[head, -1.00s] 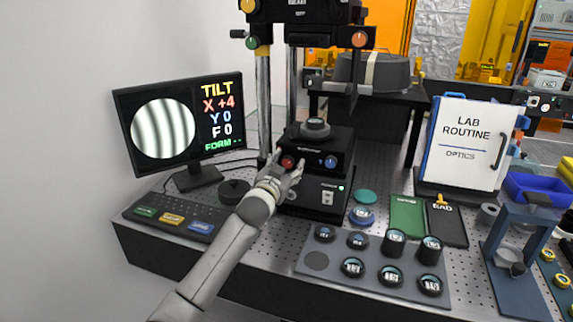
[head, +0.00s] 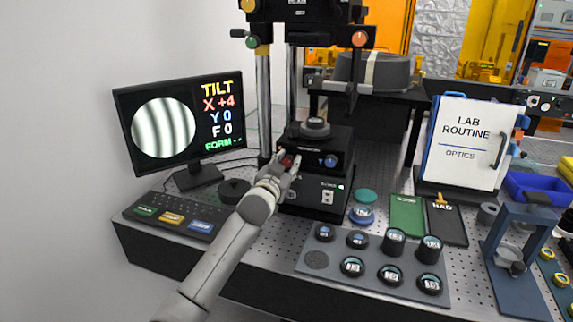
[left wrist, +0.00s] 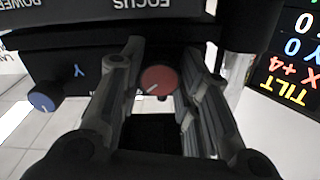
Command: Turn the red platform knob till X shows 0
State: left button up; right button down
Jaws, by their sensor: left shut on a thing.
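The red platform knob (head: 287,161) is on the front of the black platform block (head: 318,145), and it also shows in the left wrist view (left wrist: 158,79) with a pale mark on its face. My left gripper (head: 284,168) is at the knob, shut on it, with a finger on either side (left wrist: 155,95). The monitor (head: 186,125) reads TILT X +4, Y 0, F 0, beside a round picture of vertical fringes. The blue Y knob (head: 330,161) is to the right of the red one. My right gripper is not in view.
A keypad (head: 172,217) with green, orange and blue keys lies in front of the monitor. A grey tray (head: 317,261) of round optics is at front right.

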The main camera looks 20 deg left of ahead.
pick_arm(q)
jog(key=n, duration=0.3)
jog(key=shift+d+n+p, duration=0.1)
jog(key=shift+n+p, duration=0.2)
jog(key=shift+p, duration=0.05)
jog(key=shift+n+p, duration=0.7)
jog(key=shift+n, duration=1.8)
jog(key=o, duration=1)
jog(key=s, duration=1.2)
jog(key=shift+a, duration=0.25)
